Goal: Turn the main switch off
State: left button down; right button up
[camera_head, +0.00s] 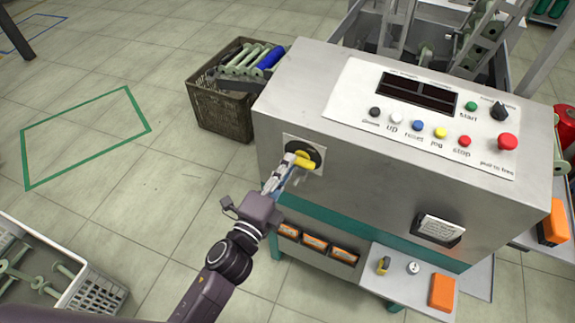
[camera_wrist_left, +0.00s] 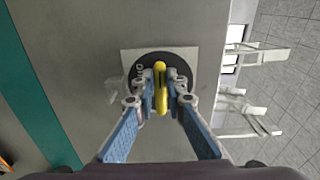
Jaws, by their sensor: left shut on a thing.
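The main switch is a yellow handle (camera_head: 304,162) on a round black disc with a pale square plate, on the side of the grey machine cabinet. In the left wrist view the yellow handle (camera_wrist_left: 160,88) stands lengthwise up the picture on its black disc (camera_wrist_left: 143,72). My left gripper (camera_head: 291,164) is at the switch. It also shows in the left wrist view (camera_wrist_left: 161,95), with a fingertip on each side of the handle, shut on it. The fingers hide part of the handle and disc. My right gripper is not in view.
The control panel (camera_head: 350,90) with buttons is on the cabinet top. A brown crate (camera_head: 222,118) of bobbins stands behind the cabinet's left. A white basket (camera_head: 98,297) is at lower left. A small shelf (camera_head: 389,292) juts out at lower right.

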pick_arm(q)
jog(key=c, duration=2)
grip_release()
jog(key=shift+o, duration=0.2)
jog(key=v, duration=1.2)
